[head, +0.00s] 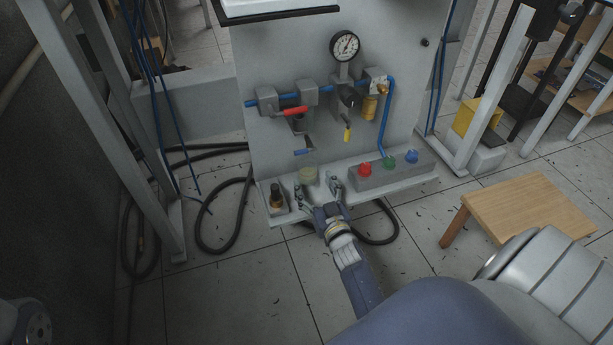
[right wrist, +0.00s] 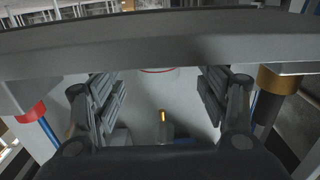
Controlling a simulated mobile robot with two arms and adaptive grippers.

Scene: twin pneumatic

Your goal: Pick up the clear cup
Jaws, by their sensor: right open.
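The clear cup (head: 308,174), pale and see-through with a yellowish tint, stands on the narrow ledge at the foot of the grey panel in the head view. My right gripper (head: 318,190) is open at the ledge's front edge, its two fingers apart, one towards each side of the cup. I cannot tell whether either finger touches it. In the right wrist view the open fingers (right wrist: 160,100) frame the space ahead. I cannot make out the cup surely there.
On the ledge (head: 405,183), a brass-and-dark fitting (head: 277,196) stands left of the cup. A grey box with red, green and blue knobs (head: 388,163) is on the right. Valves and a gauge (head: 345,46) jut out above. A wooden stool (head: 525,203) stands right.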

